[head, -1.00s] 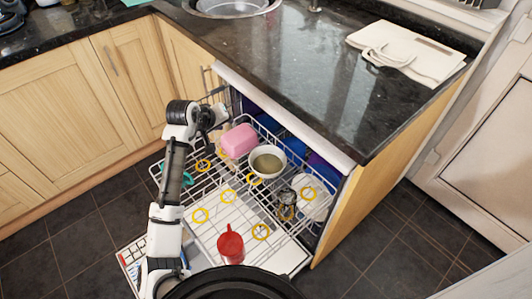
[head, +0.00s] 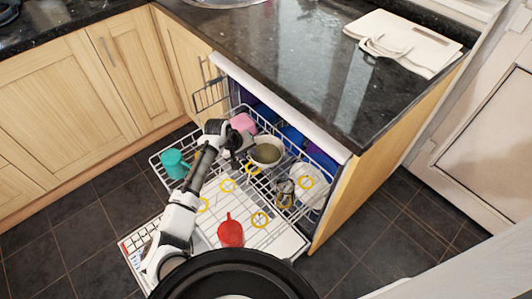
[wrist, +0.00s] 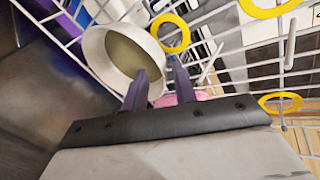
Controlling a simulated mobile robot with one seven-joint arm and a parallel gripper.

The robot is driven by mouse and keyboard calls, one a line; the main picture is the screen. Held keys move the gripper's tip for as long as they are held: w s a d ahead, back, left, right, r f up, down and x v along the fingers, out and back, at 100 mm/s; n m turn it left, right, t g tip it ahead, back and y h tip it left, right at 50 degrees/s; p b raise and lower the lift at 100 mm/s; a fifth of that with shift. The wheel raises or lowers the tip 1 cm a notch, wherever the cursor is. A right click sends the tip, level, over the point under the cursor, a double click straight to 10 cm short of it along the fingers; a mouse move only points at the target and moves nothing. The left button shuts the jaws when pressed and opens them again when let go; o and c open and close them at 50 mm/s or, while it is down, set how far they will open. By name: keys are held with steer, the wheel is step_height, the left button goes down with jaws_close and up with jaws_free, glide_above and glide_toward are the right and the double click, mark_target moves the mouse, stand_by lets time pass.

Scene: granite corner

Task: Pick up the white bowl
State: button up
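The white bowl (head: 266,153) sits upright in the dishwasher's pulled-out upper rack, its inside greenish beige. In the wrist view the bowl (wrist: 95,45) is at upper left. My gripper (head: 247,150) is just left of the bowl in the head view. In the wrist view my gripper (wrist: 158,74) is open, with two dark purple fingers apart. One finger overlaps the bowl's inside and the other is beyond its rim, so the near rim shows between them. I cannot tell whether either finger touches the bowl.
A pink container (head: 242,123) is behind my gripper. A teal cup (head: 174,163), red cup (head: 230,233), glass jar (head: 285,190) and white plate (head: 304,178) are around the racks. The granite counter (head: 300,60) overhangs close behind.

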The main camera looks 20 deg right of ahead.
mark_target(250, 155)
steer(key=shift+x, duration=1.9)
steer(key=shift+w, duration=0.1)
jaws_close()
steer(key=shift+r, duration=0.1)
